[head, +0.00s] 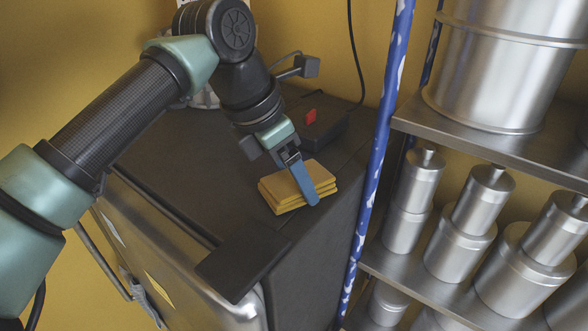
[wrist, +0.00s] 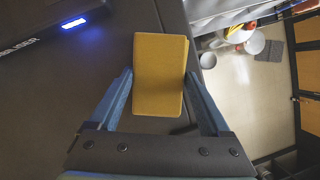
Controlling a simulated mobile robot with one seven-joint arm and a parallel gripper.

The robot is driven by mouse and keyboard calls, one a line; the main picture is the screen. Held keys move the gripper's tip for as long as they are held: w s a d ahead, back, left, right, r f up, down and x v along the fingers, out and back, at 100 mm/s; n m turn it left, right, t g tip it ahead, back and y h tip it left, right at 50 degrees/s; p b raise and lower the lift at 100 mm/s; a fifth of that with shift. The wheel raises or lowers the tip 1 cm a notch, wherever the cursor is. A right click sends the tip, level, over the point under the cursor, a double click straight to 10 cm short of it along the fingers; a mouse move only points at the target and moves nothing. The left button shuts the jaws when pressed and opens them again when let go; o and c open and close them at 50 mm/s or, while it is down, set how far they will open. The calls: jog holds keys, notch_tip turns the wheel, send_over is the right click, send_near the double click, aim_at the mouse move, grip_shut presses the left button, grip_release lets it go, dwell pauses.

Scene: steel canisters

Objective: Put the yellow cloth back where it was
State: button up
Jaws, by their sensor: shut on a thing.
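The yellow cloth (head: 290,190) is a folded stack of several layers on the dark top of a cabinet (head: 190,165), close to the edge by the shelf. It also shows in the wrist view (wrist: 160,75), lying between the two blue fingers. My gripper (head: 305,180) points down at the cloth, with one blue finger in front of it; the other finger is hidden in the head view. I cannot tell whether the cloth touches the cabinet top.
A blue patterned post (head: 378,150) stands right of the cabinet. Beyond it, a steel shelf (head: 480,145) holds several steel canisters (head: 462,222). A dark box with a red switch (head: 311,116) lies behind the cloth. A dark flat plate (head: 243,262) is at the front.

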jog(key=shift+d+f, duration=0.1)
jog(key=o, duration=1.1)
jog(key=shift+o, duration=0.2)
